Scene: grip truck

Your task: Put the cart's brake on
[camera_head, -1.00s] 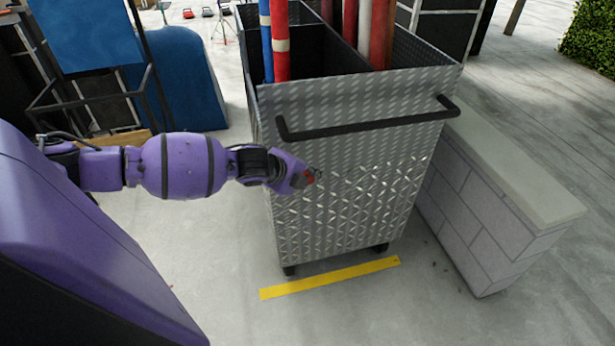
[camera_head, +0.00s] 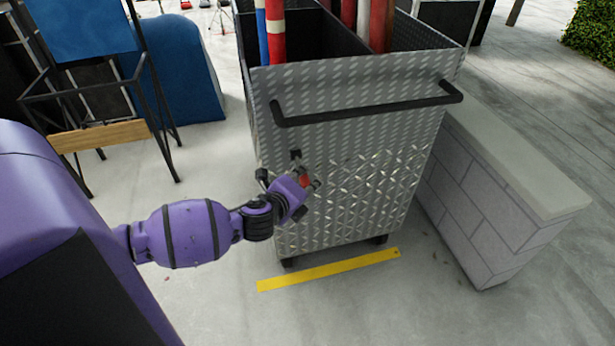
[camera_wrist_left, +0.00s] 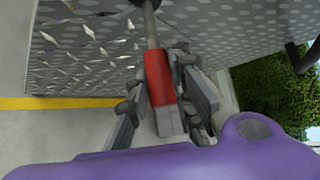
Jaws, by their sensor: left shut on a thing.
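The cart (camera_head: 350,170) is a tall grey diamond-plate box on casters with a black push bar (camera_head: 365,108) across its near face. A brake lever (camera_wrist_left: 158,75) with a red grip and a metal rod shows in the left wrist view, its rod running to a dark pivot on the cart's plate. The red grip also shows in the head view (camera_head: 305,181). My left gripper (camera_wrist_left: 165,100) is shut on the red grip, with one finger on each side. In the head view my left gripper (camera_head: 308,184) is at the cart's near face, below the push bar. My right gripper is out of view.
A low block wall (camera_head: 490,205) stands close along the cart's right side. A yellow strip (camera_head: 328,270) lies on the floor before the cart. A black metal frame (camera_head: 150,100) stands at left. Red and blue rolls (camera_head: 277,35) stick up from the cart.

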